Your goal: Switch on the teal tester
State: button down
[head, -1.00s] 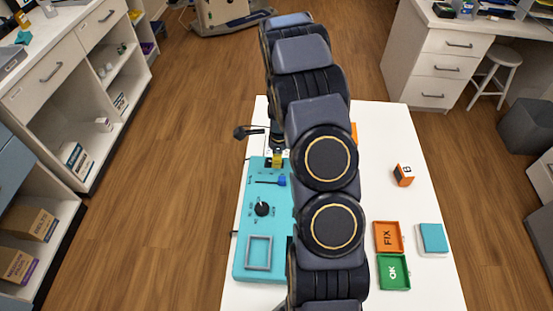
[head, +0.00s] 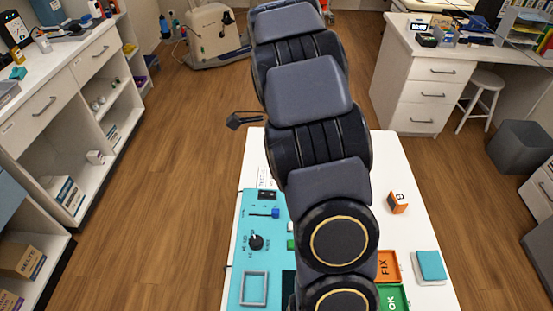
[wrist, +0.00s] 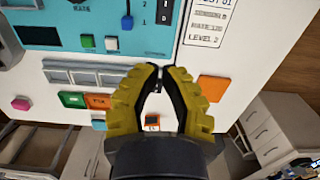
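The teal tester (head: 240,286) lies on the white table, partly hidden by my arm in the head view. It has a black knob (head: 256,242), a blue slider handle (head: 275,213), and a small black switch panel (head: 267,195) at its far end. In the wrist view the tester (wrist: 35,33) fills the upper left, with the panel (wrist: 160,14), marked I and O, cut by the top edge. The switch's setting is unclear.
The orange FIX tray (head: 389,267) and green OK tray (head: 392,297) lie right of the tester. Beside them is a teal-topped white block (head: 431,266). An orange block (head: 398,202) sits farther back. A printed card (wrist: 206,22) lies near the switch panel.

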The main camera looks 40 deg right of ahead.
aim_at(264, 195)
jog(key=shift+w+a+r+t+y, duration=0.2)
jog(key=shift+w+a+t+y, duration=0.2)
jog(key=shift+a, duration=0.15)
jog(key=f, duration=0.4)
jog(key=w+a+f, duration=0.1)
jog(key=f, duration=0.8)
jog(key=shift+w+a+f, duration=0.15)
jog(key=shift+w+f, duration=0.05)
jog(key=shift+f, duration=0.2)
jog(key=shift+f, duration=0.15)
